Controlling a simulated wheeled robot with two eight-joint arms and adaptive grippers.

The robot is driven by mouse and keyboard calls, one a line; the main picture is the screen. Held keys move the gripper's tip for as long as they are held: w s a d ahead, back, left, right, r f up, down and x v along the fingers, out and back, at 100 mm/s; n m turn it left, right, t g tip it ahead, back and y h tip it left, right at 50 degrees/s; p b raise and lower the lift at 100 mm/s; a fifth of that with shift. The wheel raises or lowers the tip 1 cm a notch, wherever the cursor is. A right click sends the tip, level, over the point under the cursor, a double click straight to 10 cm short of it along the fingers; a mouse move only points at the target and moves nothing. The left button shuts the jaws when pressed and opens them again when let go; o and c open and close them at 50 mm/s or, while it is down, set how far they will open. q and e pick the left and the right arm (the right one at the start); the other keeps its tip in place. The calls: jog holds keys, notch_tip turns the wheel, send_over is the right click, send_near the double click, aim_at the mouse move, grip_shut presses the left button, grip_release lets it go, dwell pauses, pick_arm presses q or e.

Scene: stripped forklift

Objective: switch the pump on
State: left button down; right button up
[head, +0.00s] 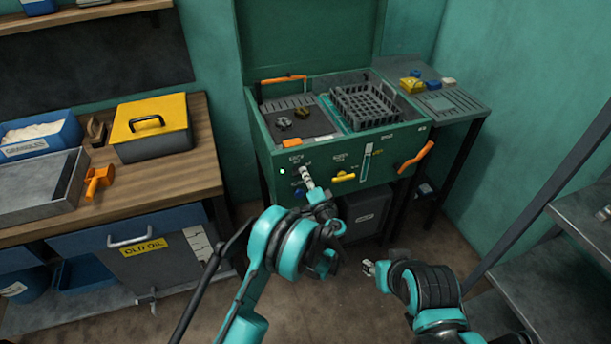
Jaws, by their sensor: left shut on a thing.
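The green washer cabinet (262,140) stands against the back wall, with a control panel on its front. My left gripper (306,174) is at the left part of this panel, shut on a small control that looks like the pump switch. The fingers mostly hide the switch, so its position cannot be read. A small pale green light (282,171) shows just left of the fingers. A yellow handle (344,177) is to the right on the panel, and a blue knob (299,193) is below. My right gripper (369,268) is low in front of the cabinet, apart from it; its fingers are too small to judge.
An orange handle (416,157) sticks out at the panel's right. A black crate (372,105) sits in the washer's top. A workbench (180,180) with a yellow-lidded box (150,125) stands left, and grey shelving (575,230) right. Floor between is clear.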

pick_arm(q)
jog(key=c, duration=1.6)
grip_release()
jog(key=shift+c, duration=0.2)
jog(key=v, duration=1.2)
